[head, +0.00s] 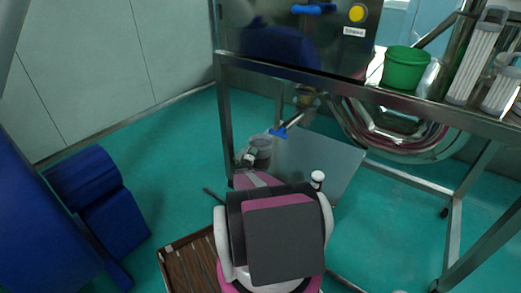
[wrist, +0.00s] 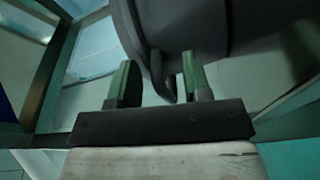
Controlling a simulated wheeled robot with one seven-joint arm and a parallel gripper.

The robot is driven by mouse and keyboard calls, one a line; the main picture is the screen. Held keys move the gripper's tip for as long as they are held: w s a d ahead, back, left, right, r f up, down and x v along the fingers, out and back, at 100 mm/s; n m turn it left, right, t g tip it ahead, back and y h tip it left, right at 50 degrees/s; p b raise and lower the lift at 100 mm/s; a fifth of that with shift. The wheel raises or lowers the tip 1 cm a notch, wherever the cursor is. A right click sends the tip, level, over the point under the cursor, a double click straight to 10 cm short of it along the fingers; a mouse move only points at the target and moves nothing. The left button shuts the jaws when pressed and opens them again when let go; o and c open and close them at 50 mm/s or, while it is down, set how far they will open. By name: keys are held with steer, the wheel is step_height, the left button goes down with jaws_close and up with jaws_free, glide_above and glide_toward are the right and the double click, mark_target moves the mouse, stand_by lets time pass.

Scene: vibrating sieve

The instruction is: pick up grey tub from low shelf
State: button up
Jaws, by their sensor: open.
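The grey tub (head: 262,146) is on the low shelf under the metal table in the head view, partly hidden by my gripper (head: 249,156). In the wrist view the tub (wrist: 205,25) is very close and fills the upper middle and right. A grey handle-like part (wrist: 160,78) hangs from its side. My gripper (wrist: 157,82) is open, with its two green fingertips on either side of that part. I cannot tell whether either finger touches it.
The low shelf (head: 318,165) is a flat metal sheet between the table legs. A blue-handled valve (head: 279,131) is just right of the tub. A green bucket (head: 405,68) stands on the table above. Coiled hoses (head: 385,140) hang at the right.

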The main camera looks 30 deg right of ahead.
jaws_close()
stand_by(0.3)
